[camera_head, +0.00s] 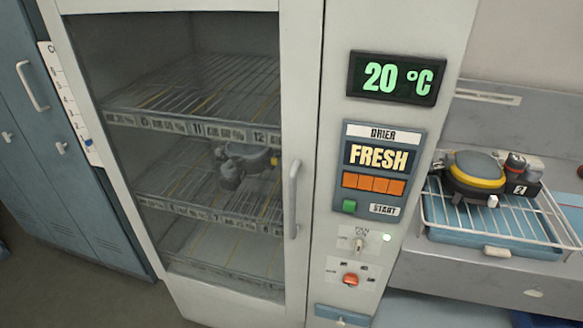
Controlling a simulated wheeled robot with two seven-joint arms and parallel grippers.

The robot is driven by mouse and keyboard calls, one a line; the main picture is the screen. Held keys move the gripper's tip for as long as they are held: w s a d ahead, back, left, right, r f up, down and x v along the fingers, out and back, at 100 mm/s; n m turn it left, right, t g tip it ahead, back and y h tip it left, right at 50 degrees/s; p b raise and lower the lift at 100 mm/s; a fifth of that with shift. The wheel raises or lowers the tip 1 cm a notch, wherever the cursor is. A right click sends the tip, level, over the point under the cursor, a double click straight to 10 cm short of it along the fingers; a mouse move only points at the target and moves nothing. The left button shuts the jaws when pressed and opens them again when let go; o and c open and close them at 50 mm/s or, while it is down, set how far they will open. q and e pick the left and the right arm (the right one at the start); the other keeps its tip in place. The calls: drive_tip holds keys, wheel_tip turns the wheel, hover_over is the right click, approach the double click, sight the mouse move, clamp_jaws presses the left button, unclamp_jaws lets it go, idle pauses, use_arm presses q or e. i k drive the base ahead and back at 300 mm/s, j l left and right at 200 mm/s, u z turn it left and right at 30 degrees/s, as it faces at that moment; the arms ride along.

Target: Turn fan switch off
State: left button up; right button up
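The fan switch (358,244) is a small pale toggle on the lower part of the drier's control column, under a label that seems to read "FAN ON". Its lever position is too small to tell for sure. Neither of my grippers shows in the head view.
The drier's glass door (190,110) looks closed, with a vertical handle (294,198). A display (396,78) reads 20 °C. An orange-red knob (351,280) sits below the switch. A wire rack (505,222) with breathing gear (474,175) stands right. Blue lockers (50,180) stand left.

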sight(358, 243)
drive_tip(key=z, duration=0.65)
